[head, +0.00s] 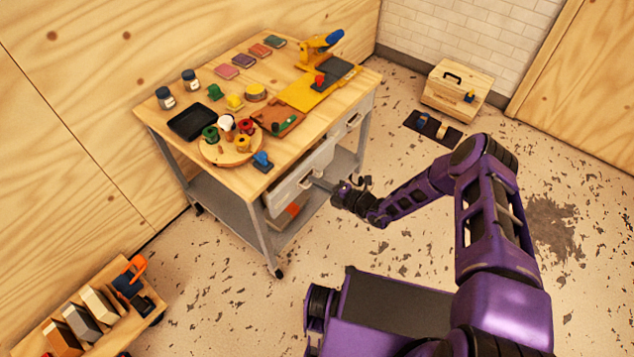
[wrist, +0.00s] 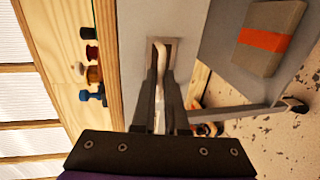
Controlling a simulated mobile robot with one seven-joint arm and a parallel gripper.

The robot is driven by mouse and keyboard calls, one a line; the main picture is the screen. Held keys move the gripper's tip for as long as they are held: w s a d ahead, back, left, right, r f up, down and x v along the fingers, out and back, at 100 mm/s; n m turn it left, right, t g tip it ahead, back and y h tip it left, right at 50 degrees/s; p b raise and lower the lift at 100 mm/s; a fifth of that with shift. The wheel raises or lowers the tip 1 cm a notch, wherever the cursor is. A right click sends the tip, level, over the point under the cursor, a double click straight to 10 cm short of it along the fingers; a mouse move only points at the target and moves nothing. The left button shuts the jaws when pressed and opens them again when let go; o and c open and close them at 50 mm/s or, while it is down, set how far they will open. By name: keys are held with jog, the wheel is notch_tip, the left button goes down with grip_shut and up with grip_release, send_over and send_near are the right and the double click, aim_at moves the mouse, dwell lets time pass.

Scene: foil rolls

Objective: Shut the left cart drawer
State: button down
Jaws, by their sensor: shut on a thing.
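The left cart drawer (head: 290,190) is a grey drawer under the wooden top of the cart (head: 174,149). In the wrist view, the grey drawer front (wrist: 185,22) fills the middle. Its pale handle (wrist: 160,56) sits in a recessed plate. My gripper (head: 322,184) is at the drawer front, with its fingers (wrist: 159,95) shut on the handle. The fingers hide part of the handle.
The right drawer (head: 350,119) looks flush with the cart. A round wooden tray (head: 215,155) with spools stands above the left drawer, near the edge. A grey lower shelf (head: 232,217) holds an orange-banded box (wrist: 270,38). A wooden box (head: 455,92) stands at the back right.

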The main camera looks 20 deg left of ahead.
aim_at(306, 175)
dwell(0.4)
jog(key=b+x, duration=0.1)
jog(key=x, duration=0.1)
jog(key=b+x, duration=0.1)
jog(key=shift+w+a+r+b, duration=0.2)
jog(key=shift+a+b, duration=0.15)
jog(key=shift+a, duration=0.05)
jog(key=shift+r, duration=0.25)
jog(key=c, duration=1)
grip_release()
jog(key=shift+a+f, duration=0.1)
jog(key=shift+o, duration=0.2)
jog(key=p+v, duration=0.1)
jog(key=v, duration=1.6)
jog(key=shift+d, duration=0.2)
jog(key=shift+s, duration=0.15)
